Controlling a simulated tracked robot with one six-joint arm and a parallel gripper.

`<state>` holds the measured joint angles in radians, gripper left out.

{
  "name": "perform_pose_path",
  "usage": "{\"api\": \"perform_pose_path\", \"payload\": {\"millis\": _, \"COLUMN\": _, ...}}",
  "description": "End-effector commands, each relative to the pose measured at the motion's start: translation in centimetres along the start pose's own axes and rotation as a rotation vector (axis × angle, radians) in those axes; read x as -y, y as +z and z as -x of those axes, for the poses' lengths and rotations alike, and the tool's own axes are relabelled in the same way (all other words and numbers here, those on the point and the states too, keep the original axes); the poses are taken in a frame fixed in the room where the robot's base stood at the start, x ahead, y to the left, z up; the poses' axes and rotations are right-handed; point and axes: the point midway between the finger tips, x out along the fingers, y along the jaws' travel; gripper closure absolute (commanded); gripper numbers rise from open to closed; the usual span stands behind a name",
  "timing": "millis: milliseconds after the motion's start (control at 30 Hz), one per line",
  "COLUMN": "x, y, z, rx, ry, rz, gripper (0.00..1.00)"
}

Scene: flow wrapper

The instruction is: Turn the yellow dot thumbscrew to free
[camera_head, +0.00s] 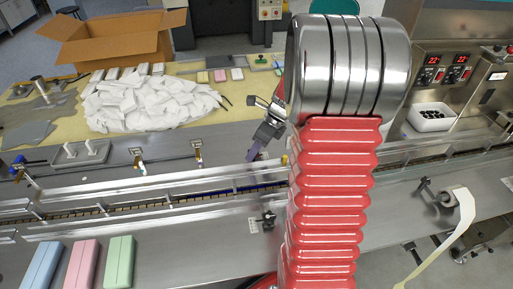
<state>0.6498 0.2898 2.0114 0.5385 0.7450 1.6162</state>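Several small clamp-like fittings stand along the far side of the conveyor rails. One fitting with a yellowish top (138,156) stands left of centre, and another fitting (197,152) stands to its right. A small yellow spot (284,160) shows just right of my gripper, beside my red arm. The fittings are too small to tell which is the yellow dot thumbscrew. My gripper (254,153) points down and left above the far rail, right of these fittings. Its fingers are seen edge-on, so their opening is unclear. I see nothing held. My arm hides part of the rail.
Long metal guide rails (130,195) run across the view. Green, pink and blue blocks (120,262) lie on the near deck. Behind are a heap of white wrappers (150,102) and a cardboard box (110,38). A control panel (445,72) stands at right.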

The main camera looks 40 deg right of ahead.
Motion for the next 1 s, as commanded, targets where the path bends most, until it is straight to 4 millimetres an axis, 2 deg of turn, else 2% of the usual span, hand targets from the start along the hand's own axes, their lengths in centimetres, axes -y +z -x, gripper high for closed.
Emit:
{"api": "perform_pose_path", "payload": {"millis": 300, "x": 0.01, "y": -0.02, "z": -0.17, "rx": 0.000, "ry": 0.000, "rz": -0.001, "gripper": 0.53}}
{"api": "perform_pose_path", "payload": {"millis": 867, "x": 0.04, "y": -0.05, "z": -0.13, "rx": 0.000, "ry": -0.001, "rz": -0.001, "gripper": 0.92}}
{"api": "perform_pose_path", "payload": {"millis": 1000, "x": 0.05, "y": -0.06, "z": -0.13, "rx": 0.000, "ry": 0.000, "rz": 0.000, "gripper": 0.93}}
